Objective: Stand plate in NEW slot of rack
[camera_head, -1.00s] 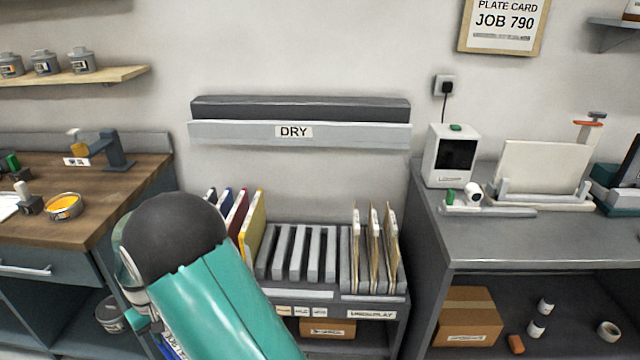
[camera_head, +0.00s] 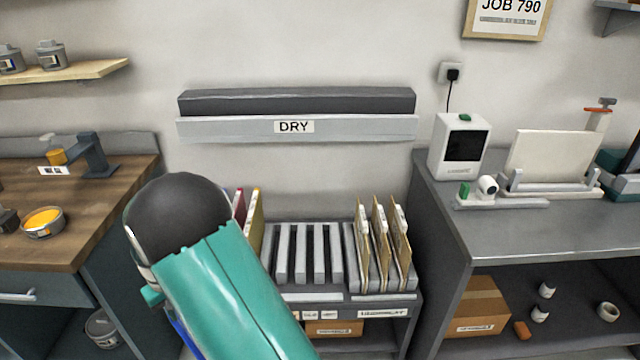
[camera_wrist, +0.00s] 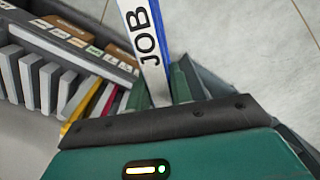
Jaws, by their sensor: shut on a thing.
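My gripper (camera_wrist: 165,88) is shut on the plate (camera_wrist: 146,42), a thin piece with a white face lettered JOB and a blue edge, in the wrist view. In the head view my arm hides the gripper; a blue edge (camera_head: 184,340) shows low beside it. The rack (camera_head: 300,252) stands ahead, with empty grey slots in its middle, a maroon plate and a yellow plate (camera_head: 254,225) at its left and several tan folders (camera_head: 378,240) at its right. It also shows in the wrist view (camera_wrist: 30,78), apart from the held plate. Its small slot labels (camera_wrist: 76,42) are unreadable.
A DRY wall shelf (camera_head: 350,127) hangs above the rack. A wooden bench (camera_head: 95,200) stands left and a grey bench (camera_head: 520,230) right, both close to the rack's sides. A cardboard box (camera_head: 482,305) sits under the right bench.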

